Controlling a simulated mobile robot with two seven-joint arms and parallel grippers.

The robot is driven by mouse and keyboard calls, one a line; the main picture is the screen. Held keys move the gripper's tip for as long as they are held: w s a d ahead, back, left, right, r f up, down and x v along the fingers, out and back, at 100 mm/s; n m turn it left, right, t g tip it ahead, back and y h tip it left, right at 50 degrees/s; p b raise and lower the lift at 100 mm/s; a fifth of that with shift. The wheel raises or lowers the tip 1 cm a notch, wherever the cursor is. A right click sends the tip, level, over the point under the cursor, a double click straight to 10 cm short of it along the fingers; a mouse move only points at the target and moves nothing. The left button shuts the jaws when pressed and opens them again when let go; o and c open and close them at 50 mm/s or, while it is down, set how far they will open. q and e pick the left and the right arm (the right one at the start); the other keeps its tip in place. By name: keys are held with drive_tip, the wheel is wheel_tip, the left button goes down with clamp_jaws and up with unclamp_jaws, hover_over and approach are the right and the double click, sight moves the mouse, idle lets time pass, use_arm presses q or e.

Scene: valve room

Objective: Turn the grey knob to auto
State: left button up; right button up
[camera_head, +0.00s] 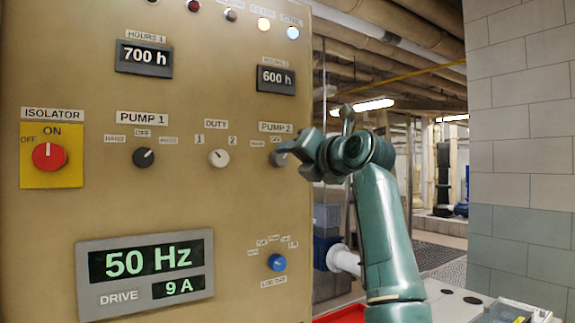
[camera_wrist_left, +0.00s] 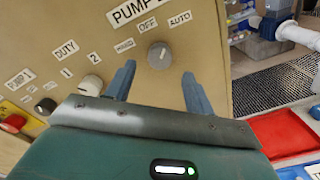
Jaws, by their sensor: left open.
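The grey knob (camera_wrist_left: 159,55) sits under the PUMP 2 label, with HAND, OFF and AUTO labels around its upper side. AUTO (camera_wrist_left: 180,18) is at its upper right in the wrist view. The knob's pointer is too small to read surely. In the head view the knob (camera_head: 278,158) is partly covered by a finger. My left gripper (camera_head: 314,136) is open in front of the panel. In the wrist view the left gripper's (camera_wrist_left: 158,75) fingers lie to either side of and just below the knob, with nothing between them; contact cannot be told. My right gripper is not in view.
The panel (camera_head: 200,200) also carries a black PUMP 1 knob (camera_head: 144,157), a white DUTY knob (camera_head: 219,158), a red isolator knob (camera_head: 49,156) and a blue knob (camera_head: 277,262). A red tray (camera_wrist_left: 283,135) lies right of the panel.

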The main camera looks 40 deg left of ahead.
use_arm(q)
drive_tip(key=b+v, duration=0.2)
drive_tip(key=v, duration=0.7)
drive_tip(key=shift+d, duration=0.15)
